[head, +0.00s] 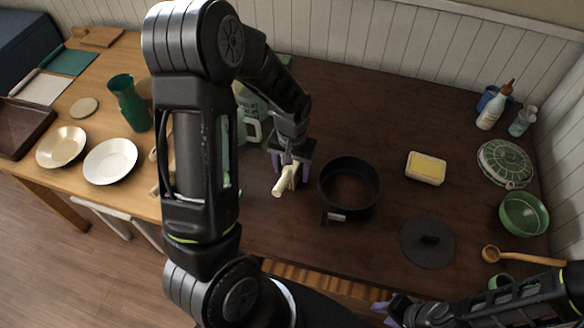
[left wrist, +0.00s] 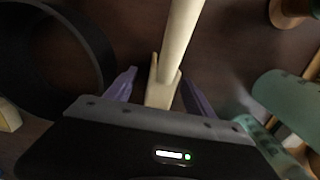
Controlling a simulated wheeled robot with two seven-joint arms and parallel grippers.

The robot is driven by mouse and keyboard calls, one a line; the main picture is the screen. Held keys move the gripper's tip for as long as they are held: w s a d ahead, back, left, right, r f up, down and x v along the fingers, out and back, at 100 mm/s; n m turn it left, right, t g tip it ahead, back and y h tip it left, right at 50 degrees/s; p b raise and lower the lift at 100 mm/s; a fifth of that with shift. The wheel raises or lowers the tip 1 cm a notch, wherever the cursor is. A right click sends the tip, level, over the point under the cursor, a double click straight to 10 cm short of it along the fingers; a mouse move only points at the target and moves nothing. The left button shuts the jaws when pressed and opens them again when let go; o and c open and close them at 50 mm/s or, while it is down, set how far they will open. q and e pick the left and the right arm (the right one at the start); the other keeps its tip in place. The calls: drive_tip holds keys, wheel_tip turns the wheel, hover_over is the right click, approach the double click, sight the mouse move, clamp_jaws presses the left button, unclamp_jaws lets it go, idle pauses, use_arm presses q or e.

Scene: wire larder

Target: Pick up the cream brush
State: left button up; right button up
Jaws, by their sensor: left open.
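The cream brush (head: 283,184) lies on the dark brown table, left of the black pan. My left gripper (head: 291,174) is directly over it, with its purple fingers on either side. In the left wrist view the brush (left wrist: 180,45) runs up between the two spread fingertips (left wrist: 158,88); its near end is partly hidden by the gripper body. The left gripper is open, and I cannot tell whether either finger touches the brush. My right gripper (head: 385,313) is at the bottom edge, well away from the brush; its jaw opening is unclear.
The black round pan (head: 350,211) stands close right of the left gripper. A dark lid (head: 427,242) and a butter dish (head: 426,181) lie further right. Dark table between them is clear.

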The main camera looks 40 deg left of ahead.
use_arm(q)
drive_tip(key=shift+f, duration=0.3)
idle(0.4)
clamp_jaws()
idle(0.5)
